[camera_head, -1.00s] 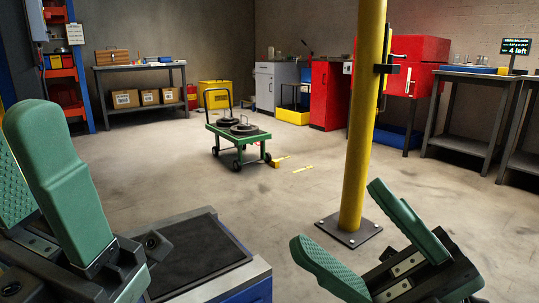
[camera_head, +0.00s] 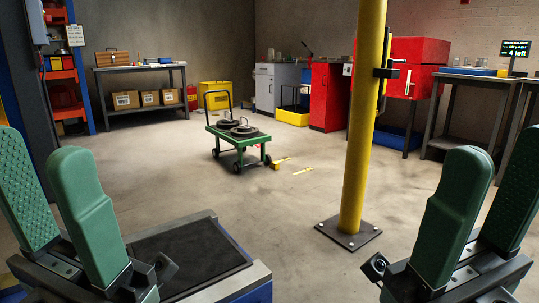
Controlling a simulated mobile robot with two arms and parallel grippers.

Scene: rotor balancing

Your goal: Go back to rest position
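My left gripper (camera_head: 62,205) is at the lower left, its two green padded fingers pointing up and spread apart with nothing between them. My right gripper (camera_head: 487,205) is at the lower right, its two green fingers also pointing up, apart and empty. Both are held up in front of me, well short of the furniture. A green cart (camera_head: 237,138) with dark round rotors (camera_head: 243,130) on top stands on the floor in the middle distance.
A yellow post (camera_head: 362,130) with a dark base plate stands right of centre. A dark-topped surface (camera_head: 190,252) lies close at the lower left. Benches (camera_head: 140,69), a red cabinet (camera_head: 331,95) and shelves line the walls. The floor between me and the cart is clear.

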